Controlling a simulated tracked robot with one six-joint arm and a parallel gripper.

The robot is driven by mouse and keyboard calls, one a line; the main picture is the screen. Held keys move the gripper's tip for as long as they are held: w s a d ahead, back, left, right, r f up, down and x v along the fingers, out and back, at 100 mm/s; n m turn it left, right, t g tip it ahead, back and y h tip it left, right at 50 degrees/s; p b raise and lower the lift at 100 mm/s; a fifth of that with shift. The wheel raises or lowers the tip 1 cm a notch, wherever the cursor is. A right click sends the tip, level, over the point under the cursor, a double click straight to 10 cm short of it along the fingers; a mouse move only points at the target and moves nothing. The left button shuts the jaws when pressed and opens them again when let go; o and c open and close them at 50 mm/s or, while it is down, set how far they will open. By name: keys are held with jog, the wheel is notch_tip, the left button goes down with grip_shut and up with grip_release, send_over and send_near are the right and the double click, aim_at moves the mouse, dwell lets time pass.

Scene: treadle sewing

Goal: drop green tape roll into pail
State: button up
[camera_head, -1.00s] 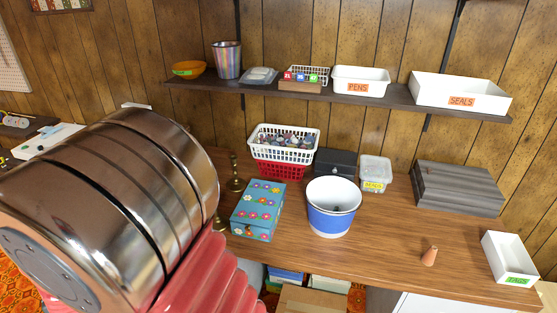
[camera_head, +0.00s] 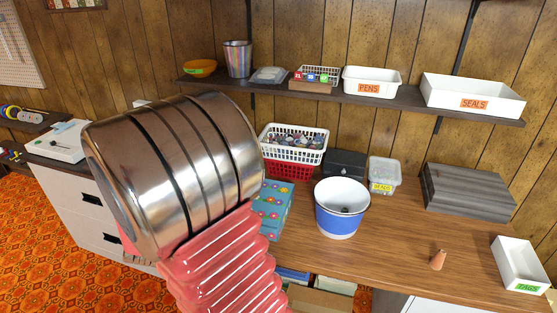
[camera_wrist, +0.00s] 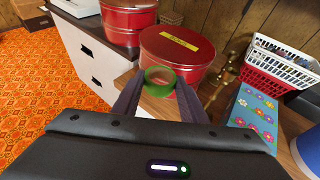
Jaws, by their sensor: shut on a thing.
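My gripper (camera_wrist: 160,92) is shut on the green tape roll (camera_wrist: 160,88), holding it between the fingertips in the wrist view. The roll's ring opening shows. The pail (camera_head: 338,222), white with a blue band, stands upright on the wooden table in the head view, with something small and dark inside. The pail's blue side also shows at the right edge of the wrist view (camera_wrist: 309,148). The roll is well to the left of the pail in that view. My arm hides the gripper and roll in the head view.
A flowered box (camera_head: 271,212) and a white-and-red basket pair (camera_head: 293,155) stand near the pail. Red round tins (camera_wrist: 178,55) lie beyond the roll. Table between pail and cone is clear.

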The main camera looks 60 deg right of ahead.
jog(key=s+d+r+m+g+h, duration=0.1)
jog(key=s+d+m+g, duration=0.1)
jog(key=s+d, duration=0.45)
jog(key=s+d+r+m+g+h, duration=0.15)
jog(key=s+d, duration=0.25)
jog(key=d, duration=0.6)
jog(key=s+d+m+g+h, duration=0.1)
jog(key=s+d+m+g, duration=0.2)
jog(key=s+d, duration=0.45)
jog(key=s+d+r+m+g, duration=0.1)
jog(key=s+d+m+g, duration=0.1)
jog(key=s+d, duration=0.5)
jog(key=s+d+r+m+g, duration=0.1)
jog(key=s+d+m+g, duration=0.2)
jog(key=s+d, duration=0.4)
jog(key=s+g, duration=0.1)
jog(key=s, duration=0.6)
jog(key=shift+s+d+r, duration=0.25)
jog(key=shift+s+d, duration=0.1)
jog(key=shift+s, duration=0.05)
jog(key=shift+f+m, duration=0.1)
jog(key=shift+m, duration=0.15)
jog(key=shift+f, duration=2.9)
jog(key=o, duration=1.1)
